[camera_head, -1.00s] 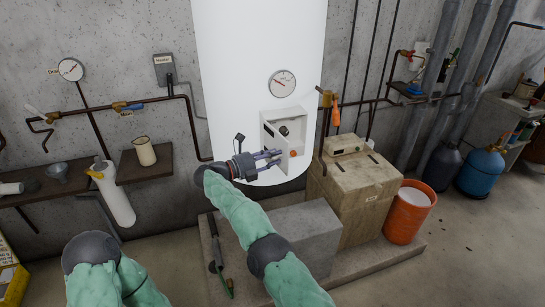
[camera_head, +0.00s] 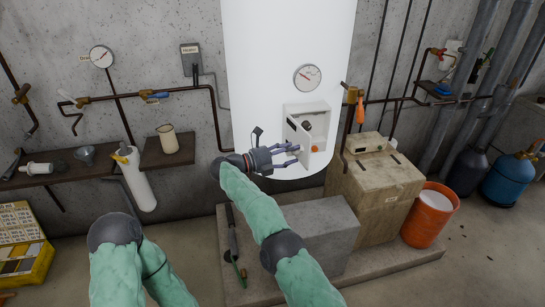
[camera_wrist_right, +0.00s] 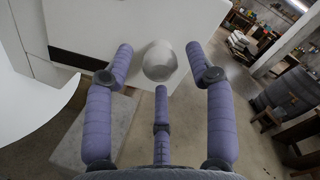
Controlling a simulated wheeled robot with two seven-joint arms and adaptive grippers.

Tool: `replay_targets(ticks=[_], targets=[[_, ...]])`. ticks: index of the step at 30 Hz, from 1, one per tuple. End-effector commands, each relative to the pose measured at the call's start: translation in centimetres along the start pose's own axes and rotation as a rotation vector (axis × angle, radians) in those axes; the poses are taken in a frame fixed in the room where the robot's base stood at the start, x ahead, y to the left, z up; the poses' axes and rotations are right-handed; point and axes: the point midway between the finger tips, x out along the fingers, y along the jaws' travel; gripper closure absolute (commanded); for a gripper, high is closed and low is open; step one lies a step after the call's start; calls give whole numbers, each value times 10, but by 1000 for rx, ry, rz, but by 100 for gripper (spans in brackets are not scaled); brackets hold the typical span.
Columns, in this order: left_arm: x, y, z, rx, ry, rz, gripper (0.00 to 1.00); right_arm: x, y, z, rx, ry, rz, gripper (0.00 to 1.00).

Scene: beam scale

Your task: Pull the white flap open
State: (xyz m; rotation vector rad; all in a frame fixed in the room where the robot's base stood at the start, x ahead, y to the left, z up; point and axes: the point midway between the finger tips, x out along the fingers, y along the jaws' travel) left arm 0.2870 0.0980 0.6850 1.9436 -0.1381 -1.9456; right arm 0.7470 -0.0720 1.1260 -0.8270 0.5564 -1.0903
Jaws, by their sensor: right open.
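The white flap (camera_head: 295,131) is on a small white box on the front of the white tank. It stands ajar, and a dark round part shows in the box's opening. In the right wrist view, the flap (camera_wrist_right: 105,22) is a white panel with a dark slot and a pale rounded knob (camera_wrist_right: 160,62). My right gripper (camera_head: 297,154) is open at the flap's lower front. In the right wrist view, its purple fingers (camera_wrist_right: 160,60) lie on either side of the knob, with gaps and no clear contact. My left gripper is out of view.
The white tank (camera_head: 255,60) carries a gauge (camera_head: 307,77) above the box. A grey block (camera_head: 320,235) and a cardboard box (camera_head: 375,195) stand below. A shelf with a jug (camera_head: 168,138) is at left.

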Motion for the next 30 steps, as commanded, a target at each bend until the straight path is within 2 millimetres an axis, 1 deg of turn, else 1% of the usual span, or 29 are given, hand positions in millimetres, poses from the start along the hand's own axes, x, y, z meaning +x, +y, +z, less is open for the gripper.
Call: replay_targets(ticks=[1,6,12,21,30], targets=[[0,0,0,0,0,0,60,-11,0,1,1,-4,2,45],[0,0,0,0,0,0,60,-47,1,0,0,-3,3,45],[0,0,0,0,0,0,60,-78,1,0,0,-1,2,45],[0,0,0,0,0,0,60,-96,2,0,-2,-1,1,45],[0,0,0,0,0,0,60,-103,1,-1,-2,0,1,45]])
